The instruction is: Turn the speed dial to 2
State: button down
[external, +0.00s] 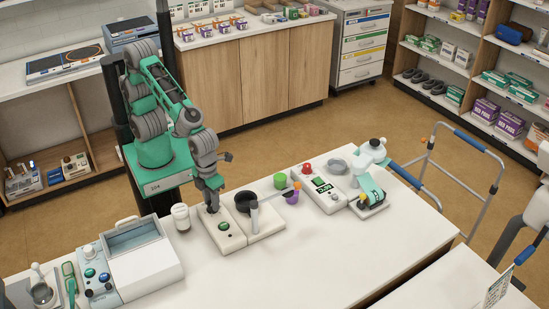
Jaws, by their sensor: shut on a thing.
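A flat off-white device (262,225) stands on the white table, with a black cup (246,201) and a grey upright post on it. A round green display (224,226) is at the front of its left part. My gripper (212,208) points down onto this left part, just behind the display. It is shut on a small part there, which looks like the speed dial. The fingers hide the dial, so its marks and its setting cannot be read.
A white bottle (181,217) stands close to the left of my gripper. A blue-and-white bath unit (140,262) is further left. The table's front right is clear.

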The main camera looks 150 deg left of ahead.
jog(key=c, duration=1.1)
grip_release()
jog(key=shift+o, duration=0.2)
notch_tip(320, 180, up, 8)
jog(key=shift+f+b, duration=0.1)
jog(key=shift+b, duration=0.35)
